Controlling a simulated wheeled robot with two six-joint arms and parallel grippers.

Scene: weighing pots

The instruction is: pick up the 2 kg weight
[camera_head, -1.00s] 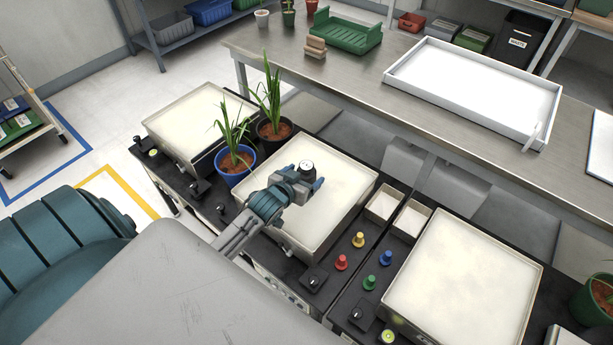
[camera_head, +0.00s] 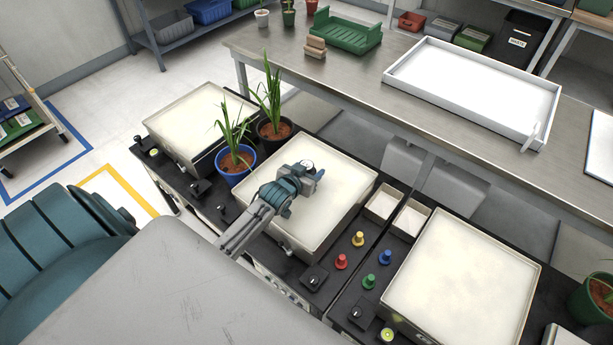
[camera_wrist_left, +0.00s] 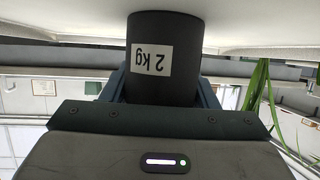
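The 2 kg weight (camera_wrist_left: 163,60) is a dark grey cylinder with a white "2 kg" label. It appears upside down in the left wrist view, against the pale surface of the middle scale tray (camera_head: 345,190). My left gripper (camera_wrist_left: 163,88) has a blue finger along each side of the weight, with no gap visible between fingers and weight, so it looks shut on it. In the head view my left gripper (camera_head: 308,172) is low over the middle tray and hides most of the weight. My right gripper is not in view.
Two potted plants, one in a blue pot (camera_head: 235,177) and one in a dark pot (camera_head: 274,138), stand just left of the tray. Coloured knobs (camera_head: 358,239) and small bins (camera_head: 384,205) lie to its right. Another scale tray (camera_head: 460,275) is empty at the right.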

